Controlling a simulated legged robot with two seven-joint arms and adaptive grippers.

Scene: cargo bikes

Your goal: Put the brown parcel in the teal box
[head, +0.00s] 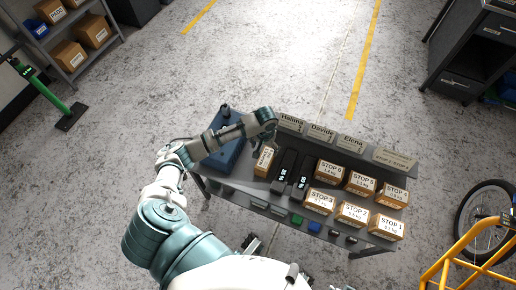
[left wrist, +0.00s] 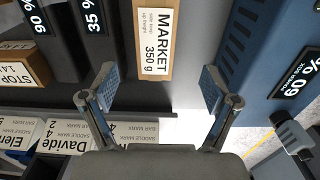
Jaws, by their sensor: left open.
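Several brown parcels lie on the grey bench (head: 232,183). A slim one (head: 264,160) stands at the left of the group; in the left wrist view this parcel (left wrist: 153,42) reads MARKET 350 g. My left gripper (head: 265,143) is over the bench beside it. In the left wrist view the gripper (left wrist: 158,90) is open and empty, its fingers apart, with the slim parcel beyond and between them. No box that is clearly teal shows in either view. My right gripper is not in view.
A blue power box (head: 228,155) stands left of the slim parcel, partly behind my arm. Dark battery packs (head: 292,170) and STOP parcels (head: 326,171) stand to its right. Name plates (head: 322,133) line the far edge. A yellow frame (head: 470,258) stands at right.

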